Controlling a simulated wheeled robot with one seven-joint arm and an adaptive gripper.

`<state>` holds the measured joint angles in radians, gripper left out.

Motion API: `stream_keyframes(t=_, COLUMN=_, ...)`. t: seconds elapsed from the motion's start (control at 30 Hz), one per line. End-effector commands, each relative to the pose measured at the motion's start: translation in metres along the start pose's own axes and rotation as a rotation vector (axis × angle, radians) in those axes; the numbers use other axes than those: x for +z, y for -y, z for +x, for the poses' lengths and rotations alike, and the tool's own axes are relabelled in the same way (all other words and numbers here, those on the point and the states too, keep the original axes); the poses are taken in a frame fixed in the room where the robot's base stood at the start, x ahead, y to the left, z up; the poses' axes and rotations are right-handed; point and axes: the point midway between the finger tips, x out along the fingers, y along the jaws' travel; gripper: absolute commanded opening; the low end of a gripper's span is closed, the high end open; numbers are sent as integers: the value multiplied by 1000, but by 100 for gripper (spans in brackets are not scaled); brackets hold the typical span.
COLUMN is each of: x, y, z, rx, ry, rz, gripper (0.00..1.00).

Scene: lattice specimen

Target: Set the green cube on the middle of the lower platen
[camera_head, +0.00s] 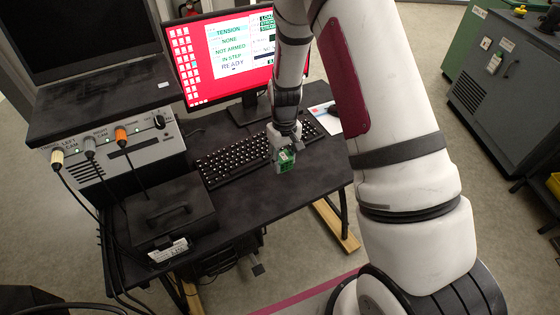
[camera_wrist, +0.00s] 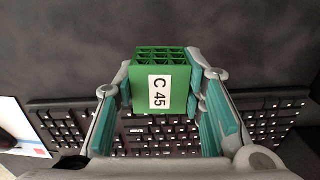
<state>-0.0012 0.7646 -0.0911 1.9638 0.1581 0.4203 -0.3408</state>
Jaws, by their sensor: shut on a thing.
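The green cube (camera_wrist: 170,68) is a lattice block with a white label reading "C 45" on one face. It is between the fingers of my gripper (camera_wrist: 160,95), which is shut on it. In the head view the green cube (camera_head: 285,163) hangs at the end of my arm, over or near the front part of the black desk beside the keyboard. I cannot tell its exact height above the desk. My gripper (camera_head: 284,148) points down in the head view. No lower platen is visible in either view.
The black desk (camera_head: 260,205) holds a keyboard (camera_head: 228,160), a red-screened monitor (camera_head: 200,60), a black case (camera_head: 170,215) and a control box with cables (camera_head: 120,150). A mouse (camera_head: 334,110) lies on a pad. Grey and green cabinets (camera_head: 500,90) stand at the right.

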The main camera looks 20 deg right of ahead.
Motion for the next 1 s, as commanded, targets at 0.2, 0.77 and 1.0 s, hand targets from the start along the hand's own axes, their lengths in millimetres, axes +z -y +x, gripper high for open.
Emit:
stream_keyframes(t=0.2, x=-18, y=-2, z=2, rx=0, ry=0, rz=0, gripper=14)
stream_keyframes(t=0.77, x=-25, y=-4, z=37, rx=0, ry=0, rz=0, gripper=14)
stream_keyframes(t=1.0, x=-25, y=-4, z=40, rx=0, ry=0, rz=0, gripper=48)
